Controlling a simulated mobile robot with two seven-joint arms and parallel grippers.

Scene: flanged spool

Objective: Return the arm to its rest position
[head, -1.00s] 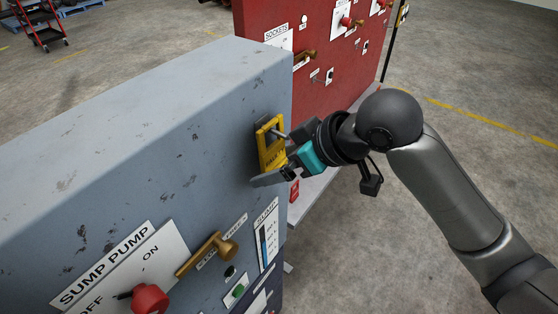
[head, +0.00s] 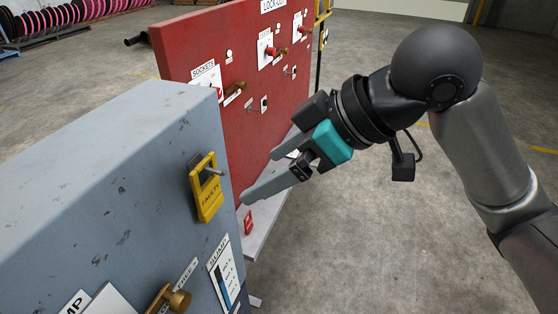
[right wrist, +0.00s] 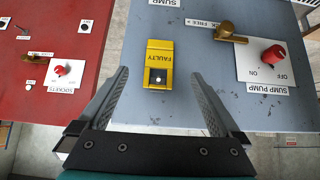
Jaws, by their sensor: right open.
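My right gripper (head: 258,177) is open and empty, in front of the grey cabinet and to the right of a yellow tag (head: 208,196) marked FAULTY. The tag hangs on a metal peg (head: 214,171) on the cabinet's face. A clear gap separates the fingers from the tag in the head view. In the right wrist view the open fingers (right wrist: 160,74) frame the tag (right wrist: 158,66), with nothing held between them. My left gripper is not in view.
The grey cabinet (head: 95,190) carries a brass handle (head: 170,298) and, in the right wrist view, a red SUMP PUMP knob (right wrist: 273,55). A red panel (head: 245,75) with switches stands behind. A red tag (head: 248,222) lies on the ledge. Floor to the right is open.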

